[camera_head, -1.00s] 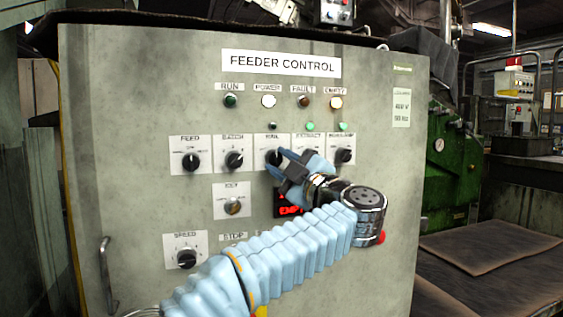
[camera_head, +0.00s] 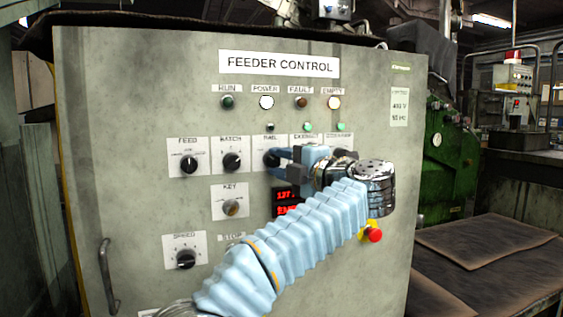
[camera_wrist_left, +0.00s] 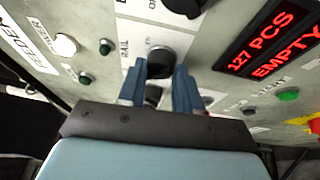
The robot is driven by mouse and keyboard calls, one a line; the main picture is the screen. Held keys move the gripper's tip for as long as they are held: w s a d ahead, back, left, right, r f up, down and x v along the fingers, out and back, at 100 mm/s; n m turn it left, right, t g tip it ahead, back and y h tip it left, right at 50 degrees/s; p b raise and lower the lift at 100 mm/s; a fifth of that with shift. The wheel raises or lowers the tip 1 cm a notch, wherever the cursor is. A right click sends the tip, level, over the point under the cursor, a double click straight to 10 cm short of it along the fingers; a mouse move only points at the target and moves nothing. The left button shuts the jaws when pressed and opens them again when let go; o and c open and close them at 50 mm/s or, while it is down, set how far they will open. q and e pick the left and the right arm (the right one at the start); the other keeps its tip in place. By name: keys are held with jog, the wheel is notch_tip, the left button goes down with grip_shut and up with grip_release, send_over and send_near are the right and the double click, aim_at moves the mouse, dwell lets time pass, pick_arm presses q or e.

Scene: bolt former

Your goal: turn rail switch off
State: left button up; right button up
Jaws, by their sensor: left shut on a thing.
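The rail switch (camera_head: 271,159) is a black rotary knob on a white plate in the middle of the switch row on the grey feeder control panel (camera_head: 140,90). My left gripper (camera_head: 278,158) reaches it from the right in the head view, its blue fingers shut on the knob. In the left wrist view the rail knob (camera_wrist_left: 160,61) sits between the two blue fingertips (camera_wrist_left: 160,80), under its "RAIL" label. The fingers partly hide the knob's pointer, so I cannot tell its exact setting. My right gripper is not in view.
Feed (camera_head: 188,163) and batch (camera_head: 231,161) knobs sit left of the rail switch. My arm partly covers the extract plate and the switch beyond it. A red display (camera_head: 286,203) and a red emergency stop (camera_head: 374,235) lie below. A door handle (camera_head: 108,275) juts out at lower left.

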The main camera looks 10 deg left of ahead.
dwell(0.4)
pick_arm(q)
jog(key=o, duration=1)
jog(key=v, duration=1.4)
jog(key=shift+b, duration=0.35)
